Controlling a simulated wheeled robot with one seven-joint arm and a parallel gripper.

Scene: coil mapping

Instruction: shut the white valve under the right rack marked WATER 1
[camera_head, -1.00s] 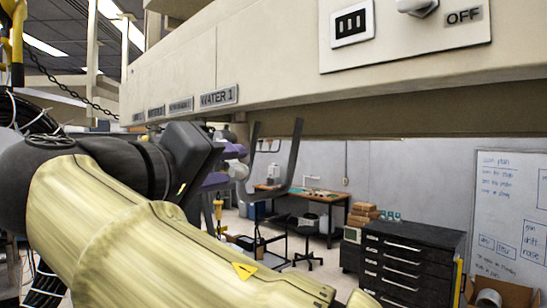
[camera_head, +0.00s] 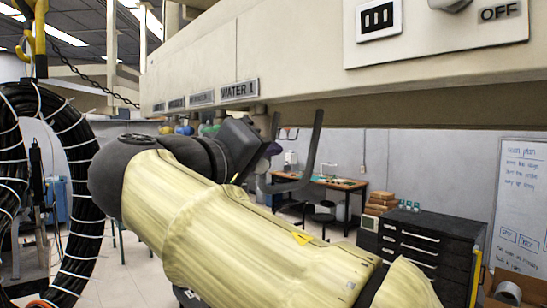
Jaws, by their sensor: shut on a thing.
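The WATER 1 label (camera_head: 239,90) is on the front of the beige overhead rack. A short pipe stub (camera_head: 260,116) comes down beneath it. My gripper (camera_head: 270,153), with purple parts, is under this label, beyond the dark box-shaped end of my arm. It is shut at the place of the white valve, just below the stub. The wrist hides most of the fingers and nearly all of the valve, so its handle angle cannot be told.
A dark U-shaped bracket (camera_head: 307,160) hangs close to the right of my gripper. Several coloured valves (camera_head: 190,129) sit under the labels to the left. A large black coil (camera_head: 22,190) hangs at far left. A black drawer cabinet (camera_head: 428,250) stands lower right.

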